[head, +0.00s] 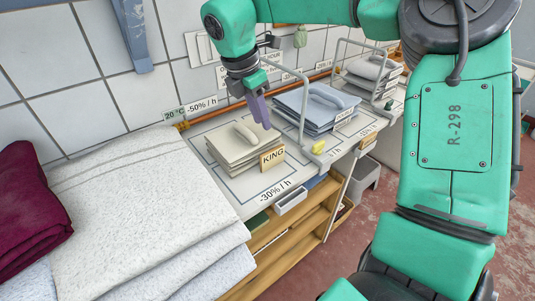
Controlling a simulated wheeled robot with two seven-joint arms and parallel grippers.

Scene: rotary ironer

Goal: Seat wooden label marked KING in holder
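The wooden label marked KING (272,156) stands at the front right corner of a stack of folded cream linen (229,153) on the counter. Its lettered face is turned toward me and it looks slightly tilted. I cannot make out a holder under it, nor whether it is seated in one. My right gripper (264,124) points down above and behind the label, apart from it, near the stack's back right side. Its purple fingers overlap in this view, so their opening is unclear. My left gripper is out of view.
A blue-grey linen stack (305,107) lies behind to the right, beside a thin metal rail frame (303,105). A yellow item (318,147) sits near the counter edge. Large white folded linen (140,215) and a dark red cloth (30,215) fill the left. Wooden shelves (300,225) are below.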

